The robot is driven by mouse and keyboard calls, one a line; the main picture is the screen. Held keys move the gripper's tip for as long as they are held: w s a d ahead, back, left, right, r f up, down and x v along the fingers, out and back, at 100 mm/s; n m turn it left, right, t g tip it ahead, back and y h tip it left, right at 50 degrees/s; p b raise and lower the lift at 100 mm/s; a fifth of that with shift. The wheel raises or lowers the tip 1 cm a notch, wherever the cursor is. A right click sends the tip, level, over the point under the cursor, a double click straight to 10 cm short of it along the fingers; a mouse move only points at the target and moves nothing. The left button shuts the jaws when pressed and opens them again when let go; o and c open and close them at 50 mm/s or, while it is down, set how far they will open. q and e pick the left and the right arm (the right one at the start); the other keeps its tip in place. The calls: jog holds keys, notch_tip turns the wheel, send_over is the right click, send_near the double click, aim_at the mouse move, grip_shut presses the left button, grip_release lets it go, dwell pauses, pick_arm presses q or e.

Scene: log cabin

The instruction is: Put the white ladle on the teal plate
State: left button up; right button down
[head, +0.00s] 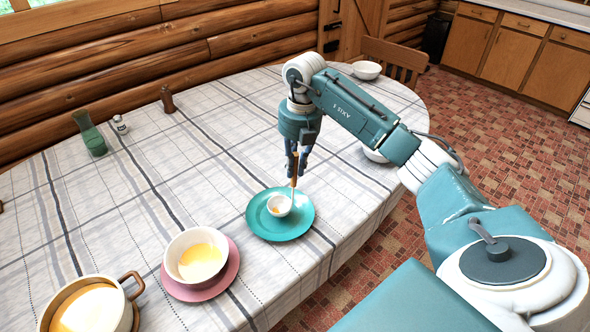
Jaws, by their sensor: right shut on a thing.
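The white ladle (279,206) has a round white bowl with a little yellow in it and a brown upper handle. Its bowl is over the middle of the teal plate (263,229), low down; I cannot tell whether it touches the plate. My right gripper (294,172) is shut on the ladle's handle, above the plate, with the handle close to upright. The teal plate lies flat on the checked tablecloth near the table's front edge. My left gripper is not in view.
A white bowl with yellow food sits on a pink plate (212,293). A pot (128,291) stands at the lower left. A green bottle (90,134), a shaker (120,125) and a brown mill (167,99) stand further back. White bowls (366,70) are at the right; mid-table is clear.

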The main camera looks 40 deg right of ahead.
jog(key=shift+f, duration=0.95)
jog(key=shift+f, duration=0.2)
jog(key=c, duration=1.7)
grip_release()
jog(key=shift+r, duration=0.15)
jog(key=r, duration=0.3)
jog(key=r+b, duration=0.1)
jog(key=r, duration=0.3)
jog(key=r+b, duration=0.1)
jog(key=r, duration=0.3)
jog(key=shift+s+d+r, duration=0.2)
jog(key=shift+s+d, duration=0.05)
jog(key=shift+s, duration=0.1)
jog(key=shift+s+r, duration=0.1)
jog(key=shift+r, duration=0.25)
